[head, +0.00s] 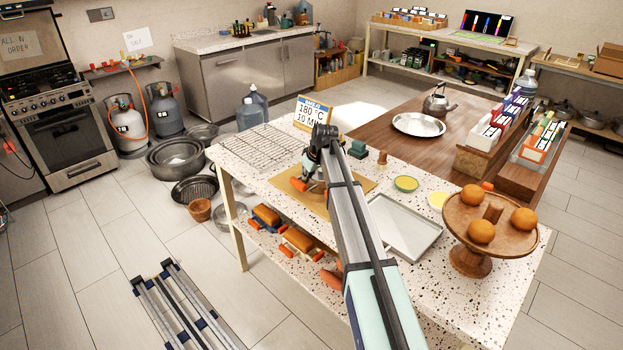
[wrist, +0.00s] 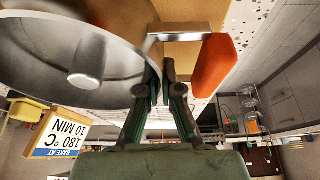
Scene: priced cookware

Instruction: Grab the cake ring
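The cake ring (wrist: 40,75) is a wide, shiny metal round with a cylindrical metal piece (wrist: 87,60) inside its outline. It fills the upper left of the wrist view, which is upside down. A metal bracket with an orange handle (wrist: 213,65) is beside its wall. My gripper (wrist: 154,82) has its fingertips close together at the ring's wall, with the thin rim between them. In the head view my gripper (head: 312,172) is low over the brown board (head: 345,187) on the speckled table. My arm hides much of the ring there, and an orange handle (head: 298,184) shows beside it.
A wire rack (head: 256,148) lies left of the board and a "180 °C 10 MIN" sign (head: 318,110) stands behind. A metal tray (head: 405,228) and a wooden stand with orange balls (head: 470,262) are to the right. Small bowls (head: 406,184) sit between.

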